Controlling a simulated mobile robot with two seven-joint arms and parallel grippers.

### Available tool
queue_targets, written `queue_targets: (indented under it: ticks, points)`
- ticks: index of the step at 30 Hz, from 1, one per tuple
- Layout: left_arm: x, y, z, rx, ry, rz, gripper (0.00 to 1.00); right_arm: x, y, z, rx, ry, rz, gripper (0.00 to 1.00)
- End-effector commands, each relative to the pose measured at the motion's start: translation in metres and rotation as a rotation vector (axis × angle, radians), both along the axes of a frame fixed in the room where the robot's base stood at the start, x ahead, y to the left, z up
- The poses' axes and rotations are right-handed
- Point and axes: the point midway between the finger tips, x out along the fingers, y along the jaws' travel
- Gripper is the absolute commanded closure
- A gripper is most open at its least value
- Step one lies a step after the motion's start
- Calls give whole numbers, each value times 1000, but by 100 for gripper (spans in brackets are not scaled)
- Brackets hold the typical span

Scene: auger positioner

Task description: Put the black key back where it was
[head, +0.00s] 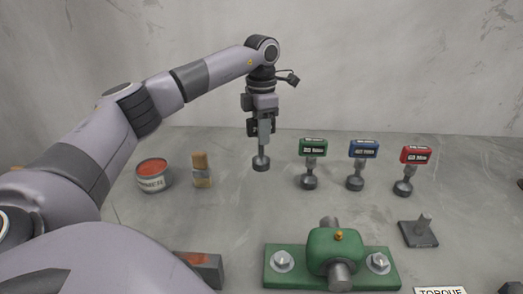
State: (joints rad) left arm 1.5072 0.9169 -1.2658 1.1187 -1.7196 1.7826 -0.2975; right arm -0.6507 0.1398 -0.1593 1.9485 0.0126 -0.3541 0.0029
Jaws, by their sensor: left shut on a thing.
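My left gripper (263,128) points straight down and is shut on the black key (261,155). The key hangs upright, with its grey shaft and dark round foot showing below the fingers. Its head is hidden by the gripper. The foot appears to be above the bench, but I cannot tell the exact gap. To its right stand three similar keys with labelled heads: a green key (313,147), a blue key (363,149) and a red key (415,155). My right gripper is not in view.
An orange-topped can (154,175) and a wooden-handled brush (201,170) stand to the left. A dark plate with a peg (418,232) lies at right. The grey bench (235,225) is clear between.

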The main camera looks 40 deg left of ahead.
Motion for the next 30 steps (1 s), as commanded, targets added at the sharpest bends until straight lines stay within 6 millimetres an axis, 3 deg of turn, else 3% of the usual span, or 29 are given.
queue_targets:
  ticks: [15,26,27,29,30]
  points:
    - [0,0,-54,0,-1,-1,100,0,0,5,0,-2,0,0]
    - [0,0,-57,-1,-3,-1,100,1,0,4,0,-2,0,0]
    - [0,0,-58,0,-1,-1,62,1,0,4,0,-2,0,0]
    - [0,0,-58,0,-1,-1,47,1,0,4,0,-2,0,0]
    - [0,0,-58,0,0,-1,47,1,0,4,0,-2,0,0]
